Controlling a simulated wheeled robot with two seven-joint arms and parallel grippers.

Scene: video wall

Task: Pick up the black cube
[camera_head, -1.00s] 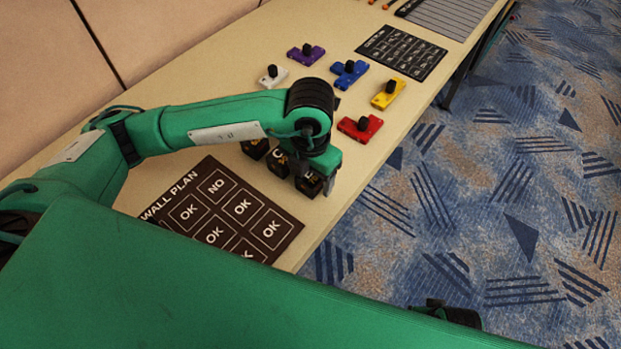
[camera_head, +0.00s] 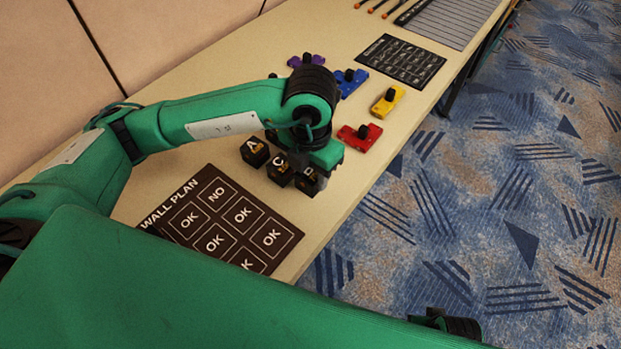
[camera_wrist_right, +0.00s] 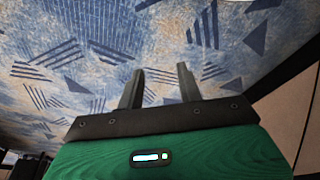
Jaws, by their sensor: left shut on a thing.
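Three black lettered cubes stand in a row on the beige table in the head view: the A cube (camera_head: 254,152) at the left, the C cube (camera_head: 280,170) in the middle, and a third black cube (camera_head: 309,181) at the right. My left gripper (camera_head: 318,166) points down over the third cube and is shut on it. The gripper hides part of that cube and its letter. Whether the cube is clear of the table is hard to tell. My right gripper (camera_wrist_right: 160,80) is open and empty in the right wrist view, over the carpet.
A dark "WALL PLAN" board (camera_head: 225,218) lies in front of the cubes. Purple (camera_head: 306,62), blue (camera_head: 351,82), yellow (camera_head: 388,101) and red (camera_head: 360,137) knobbed pieces lie behind the gripper. A black chart (camera_head: 401,60) lies farther back. The table's right edge is close.

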